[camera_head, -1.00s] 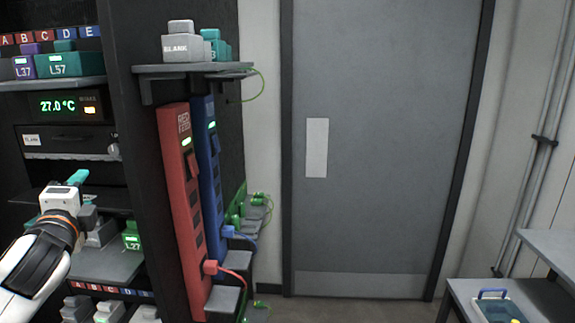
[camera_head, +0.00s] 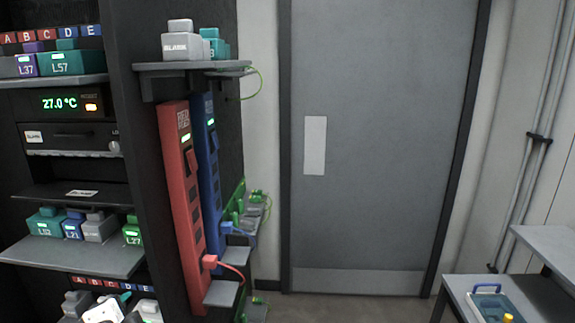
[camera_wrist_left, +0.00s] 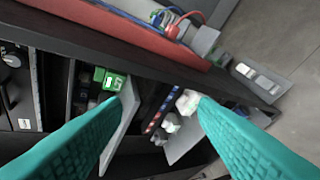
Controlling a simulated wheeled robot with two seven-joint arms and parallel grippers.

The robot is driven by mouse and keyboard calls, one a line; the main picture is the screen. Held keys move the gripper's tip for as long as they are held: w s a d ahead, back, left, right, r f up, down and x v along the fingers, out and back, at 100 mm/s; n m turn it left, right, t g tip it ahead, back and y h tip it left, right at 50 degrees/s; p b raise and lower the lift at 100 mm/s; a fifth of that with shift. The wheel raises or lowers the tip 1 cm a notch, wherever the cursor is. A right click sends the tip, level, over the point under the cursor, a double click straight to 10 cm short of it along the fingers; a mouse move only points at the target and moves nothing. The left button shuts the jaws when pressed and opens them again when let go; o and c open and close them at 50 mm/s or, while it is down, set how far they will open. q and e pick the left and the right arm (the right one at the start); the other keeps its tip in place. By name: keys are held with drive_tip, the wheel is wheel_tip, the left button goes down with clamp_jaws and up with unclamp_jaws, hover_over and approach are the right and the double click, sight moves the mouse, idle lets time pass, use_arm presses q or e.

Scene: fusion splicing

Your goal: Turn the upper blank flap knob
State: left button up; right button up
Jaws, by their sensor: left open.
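The upper blank flap (camera_head: 72,137) is a dark panel with a white BLANK label, under the 27.0 °C display in the head view. Its pale round knob (camera_head: 114,147) is at the flap's right end. A lower dark flap (camera_head: 82,192) with a white label is tilted out below it. My left gripper (camera_head: 122,298) is low at the bottom edge, well below the knob and apart from it. In the left wrist view its teal fingers (camera_wrist_left: 163,95) are wide apart with nothing gripped. A round knob (camera_wrist_left: 12,59) shows there at the far left; I cannot tell which one.
A shelf (camera_head: 85,258) with several labelled blocks juts out below the flaps. A red tower (camera_head: 180,190) and a blue tower (camera_head: 208,160) stand right of the cabinet post. The floor before the grey door (camera_head: 390,130) is clear.

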use_arm(q)
drive_tip(key=s+d+f+n+g+h, duration=0.2)
drive_tip(key=s+d+f+n+g, duration=0.25)
drive_tip(key=s+f, duration=0.65)
drive_tip(key=s+d+f+n+g+h, duration=0.1)
drive_tip(key=s+d+f+n+g, duration=0.55)
drive_tip(key=s, duration=0.85)
wheel_tip(320, 180, down, 31)
drive_tip(key=s+a+m+b, duration=0.1)
drive_tip(key=s+m+b, duration=0.1)
drive_tip(key=b, duration=0.1)
drive_tip(key=s+a+f+b, duration=0.1)
drive_tip(key=s+a+f, duration=0.2)
drive_tip(key=s+f, duration=1.2)
wheel_tip(320, 180, down, 2)
drive_tip(key=shift+s+f+b, duration=0.1)
drive_tip(key=shift+s+b, duration=0.2)
drive_tip(key=shift+b, duration=0.05)
